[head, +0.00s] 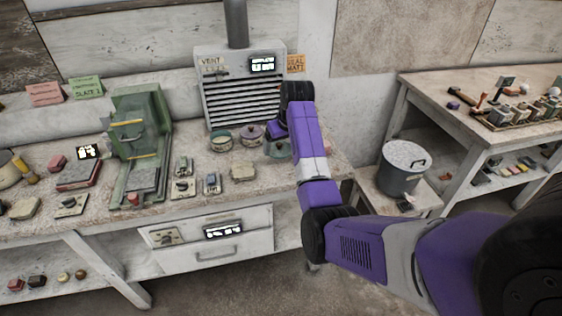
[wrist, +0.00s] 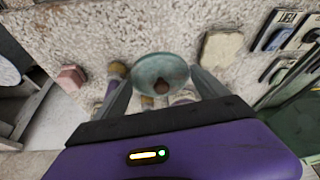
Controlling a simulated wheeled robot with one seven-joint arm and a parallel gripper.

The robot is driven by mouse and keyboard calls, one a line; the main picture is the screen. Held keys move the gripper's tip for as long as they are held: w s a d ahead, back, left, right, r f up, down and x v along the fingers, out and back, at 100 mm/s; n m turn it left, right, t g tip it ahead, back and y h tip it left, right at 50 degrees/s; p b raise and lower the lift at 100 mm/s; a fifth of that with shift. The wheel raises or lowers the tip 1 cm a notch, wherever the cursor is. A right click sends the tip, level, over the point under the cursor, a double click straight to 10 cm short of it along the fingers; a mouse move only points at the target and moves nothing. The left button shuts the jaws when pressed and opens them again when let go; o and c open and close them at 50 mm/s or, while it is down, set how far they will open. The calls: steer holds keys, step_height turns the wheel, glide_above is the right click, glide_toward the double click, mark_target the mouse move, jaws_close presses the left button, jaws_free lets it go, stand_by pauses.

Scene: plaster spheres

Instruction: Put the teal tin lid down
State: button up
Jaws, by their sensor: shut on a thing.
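The teal tin lid (wrist: 158,66) is a round disc with a brown knob in the wrist view. It sits between the two fingers of my gripper (wrist: 160,77), which is shut on it. In the head view the lid (head: 277,152) shows just left of my purple arm, low over the bench, partly hidden. The head view does not show clearly whether it touches anything below.
A grey vent box (head: 243,90) stands behind the tins. A tan block (head: 242,172) lies in front of them, and a green press (head: 140,135) stands farther left.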

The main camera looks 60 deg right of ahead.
mark_target(279, 167)
steer(key=shift+f, duration=3.8)
steer(key=shift+f, duration=0.15)
steer(key=o, duration=1.2)
steer(key=v, duration=1.2)
steer(key=s+a+f+n+t+h, duration=0.2)
steer(key=a+f, duration=0.9)
steer(key=f, duration=0.1)
steer(key=s+a+f+n+t, duration=0.25)
steer(key=s+a, duration=0.25)
steer(key=a, duration=0.7)
steer(key=s+a+r+n+t+y, duration=0.2)
steer(key=s+a+r+t, duration=0.25)
steer(key=s+a, duration=0.65)
steer(key=s+a+r+t+y, duration=0.1)
steer(key=s+a+r, duration=0.1)
steer(key=a+r, duration=0.1)
steer(key=s+a+r+y, duration=0.1)
steer(key=s+a+r, duration=0.2)
steer(key=r, duration=0.2)
steer(key=s+a+r+n+t, duration=0.1)
steer(key=s+a+r, duration=0.1)
steer(key=a+r, duration=0.2)
steer(key=shift+s+r+t+y, duration=0.3)
steer(key=shift+r+y, duration=0.1)
steer(key=shift+r, duration=0.15)
